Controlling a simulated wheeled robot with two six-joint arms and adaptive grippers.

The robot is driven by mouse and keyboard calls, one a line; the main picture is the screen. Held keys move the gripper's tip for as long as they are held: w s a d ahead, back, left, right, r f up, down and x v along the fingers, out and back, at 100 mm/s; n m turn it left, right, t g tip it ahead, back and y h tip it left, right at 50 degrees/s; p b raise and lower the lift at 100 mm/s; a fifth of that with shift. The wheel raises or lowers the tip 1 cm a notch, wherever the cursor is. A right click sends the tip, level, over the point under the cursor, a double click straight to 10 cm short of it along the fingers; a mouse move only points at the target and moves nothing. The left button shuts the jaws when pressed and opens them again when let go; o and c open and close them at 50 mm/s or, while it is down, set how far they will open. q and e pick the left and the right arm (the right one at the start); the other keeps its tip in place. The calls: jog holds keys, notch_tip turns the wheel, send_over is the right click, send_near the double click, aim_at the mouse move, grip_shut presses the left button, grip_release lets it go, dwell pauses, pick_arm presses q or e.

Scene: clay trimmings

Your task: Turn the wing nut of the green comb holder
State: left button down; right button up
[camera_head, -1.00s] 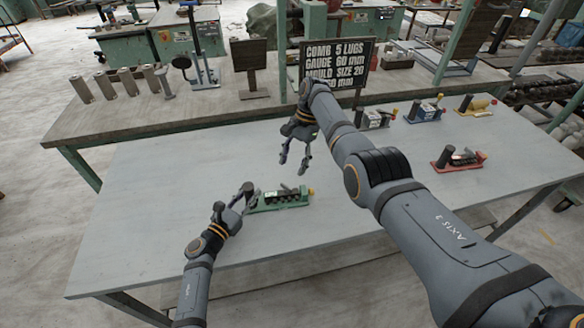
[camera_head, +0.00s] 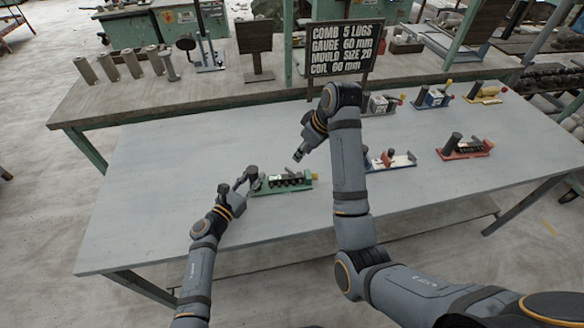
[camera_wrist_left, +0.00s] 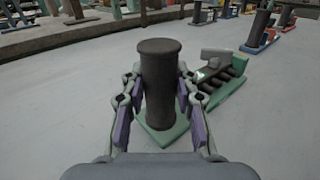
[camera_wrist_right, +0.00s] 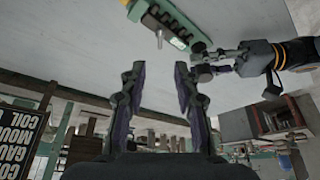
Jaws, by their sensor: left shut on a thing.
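The green comb holder (camera_head: 268,189) lies on the grey table, with a dark row of lugs and a yellow part at its right end. An upright dark cylinder (camera_wrist_left: 160,80) stands at its left end. My left gripper (camera_head: 249,177) is shut around this cylinder, one finger on each side. My right gripper (camera_head: 299,156) is above the table, beyond the holder, apart from it. Its fingers (camera_wrist_right: 160,85) are open with nothing between them. A small metal pin (camera_wrist_right: 160,39) sticks out from the holder in the right wrist view; I cannot tell whether it is the wing nut.
A white-topped holder (camera_head: 402,161) is just right of my right arm, and a red holder (camera_head: 465,150) further right. Several more holders (camera_head: 432,98) stand behind. A black sign (camera_head: 345,46) stands on the bench behind. The table's left part is clear.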

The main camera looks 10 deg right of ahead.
aim_at(291, 170)
jog(key=x, duration=1.2)
jog(key=shift+w, duration=0.1)
jog(key=shift+c, duration=0.4)
grip_shut()
